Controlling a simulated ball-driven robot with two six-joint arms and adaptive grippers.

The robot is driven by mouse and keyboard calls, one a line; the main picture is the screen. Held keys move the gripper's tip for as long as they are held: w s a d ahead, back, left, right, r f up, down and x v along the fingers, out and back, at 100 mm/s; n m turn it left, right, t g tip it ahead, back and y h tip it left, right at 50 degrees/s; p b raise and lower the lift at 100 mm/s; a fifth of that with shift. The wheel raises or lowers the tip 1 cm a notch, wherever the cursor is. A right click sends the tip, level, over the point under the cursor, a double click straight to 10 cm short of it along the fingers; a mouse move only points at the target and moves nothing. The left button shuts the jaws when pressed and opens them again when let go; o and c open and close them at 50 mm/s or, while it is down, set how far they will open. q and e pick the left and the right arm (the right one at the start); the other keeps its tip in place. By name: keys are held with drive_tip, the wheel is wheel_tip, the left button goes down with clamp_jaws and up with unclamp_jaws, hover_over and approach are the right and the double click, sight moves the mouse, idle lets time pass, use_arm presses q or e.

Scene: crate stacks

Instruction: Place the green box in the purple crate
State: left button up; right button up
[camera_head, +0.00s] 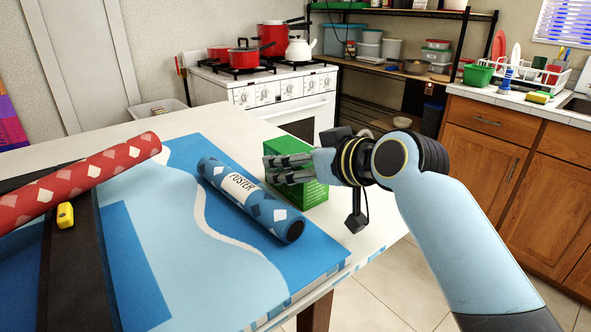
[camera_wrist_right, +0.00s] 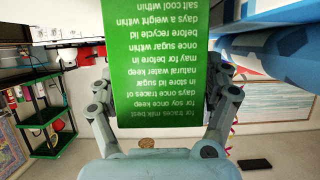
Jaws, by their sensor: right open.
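The green box (camera_head: 312,190) stands on the right part of the table, beside the blue poster tube. My right gripper (camera_head: 290,168) comes in from the right with its fingers at the box and hides part of it. In the right wrist view the green box (camera_wrist_right: 160,70), with lines of white text, lies between the spread fingers of my right gripper (camera_wrist_right: 163,112). The gripper is open; I cannot tell whether a finger touches the box. My left gripper is not in view. No purple crate can be made out clearly.
A blue poster tube (camera_head: 248,198) lies left of the box on a large blue-patterned flat item (camera_head: 240,262). A red patterned tube (camera_head: 75,182) and a small yellow object (camera_head: 65,215) are farther left. The white table's (camera_head: 367,238) right edge is close to the box.

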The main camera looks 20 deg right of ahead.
drive_tip(key=shift+c, duration=0.2)
drive_tip(key=c, duration=1.3)
drive_tip(key=shift+c, duration=0.9)
drive_tip(key=shift+r, duration=0.15)
